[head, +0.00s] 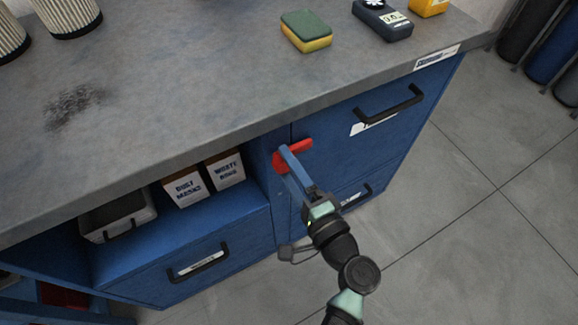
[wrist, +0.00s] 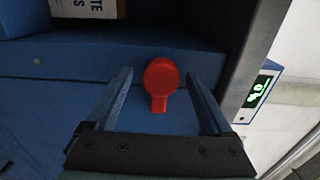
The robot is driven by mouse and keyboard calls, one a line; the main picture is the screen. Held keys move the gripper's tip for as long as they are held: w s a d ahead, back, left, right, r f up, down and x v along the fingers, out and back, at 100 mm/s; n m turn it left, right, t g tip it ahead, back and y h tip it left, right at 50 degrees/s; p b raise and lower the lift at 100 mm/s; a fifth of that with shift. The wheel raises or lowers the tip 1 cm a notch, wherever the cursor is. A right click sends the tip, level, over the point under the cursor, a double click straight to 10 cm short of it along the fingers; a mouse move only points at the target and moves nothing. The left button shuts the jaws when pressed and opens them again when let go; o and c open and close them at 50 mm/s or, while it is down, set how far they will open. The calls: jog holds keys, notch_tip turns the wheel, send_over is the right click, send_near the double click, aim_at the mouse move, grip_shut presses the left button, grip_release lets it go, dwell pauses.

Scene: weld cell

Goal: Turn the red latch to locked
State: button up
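The red latch (head: 293,155) is on the front of the blue cabinet, just under the worktop, between the open shelf and the drawers. In the head view its bar points right and slightly up, and my gripper covers part of it. In the wrist view the latch (wrist: 161,82) shows a round head with a short bar pointing down. My gripper (head: 284,158) reaches up to it, with its blue fingers apart. In the wrist view the gripper (wrist: 160,78) has one finger on each side of the latch, with gaps on both sides. I cannot tell how deep the fingers reach around it.
The worktop (head: 200,100) overhangs close above the latch. Drawer handles (head: 388,103) stick out to the right. The open shelf at left holds a dust-mask box (head: 186,188), a waste box (head: 226,169) and a grey bin (head: 118,214). A sponge (head: 306,31) lies on top.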

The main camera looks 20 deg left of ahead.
jog(key=v, duration=1.3)
jog(key=shift+w+a+r, duration=0.1)
jog(key=shift+w, duration=0.05)
jog(key=w+r+n+t+h, duration=0.1)
jog(key=w+r+n+h, duration=0.3)
jog(key=w+r, duration=0.6)
jog(key=w+d+r+n+t+h, duration=0.1)
jog(key=w+r+t+h, duration=0.15)
jog(key=r, duration=0.55)
jog(key=w+d+r+n+t+h, duration=0.1)
jog(key=w+r+n+t+h, duration=0.15)
jog(key=r, duration=0.65)
jog(key=s+d+r+t+h, duration=0.15)
jog(key=s+r+t, duration=0.4)
jog(key=r, duration=0.85)
jog(key=s+r+t+h, duration=0.3)
jog(key=s+r+t, duration=0.3)
jog(key=r, duration=0.8)
notch_tip(320, 180, up, 20)
jog(key=g+p, duration=0.1)
jog(key=p, duration=1.9)
jog(key=shift+s+f+h, duration=0.2)
jog(key=shift+s+h, duration=0.15)
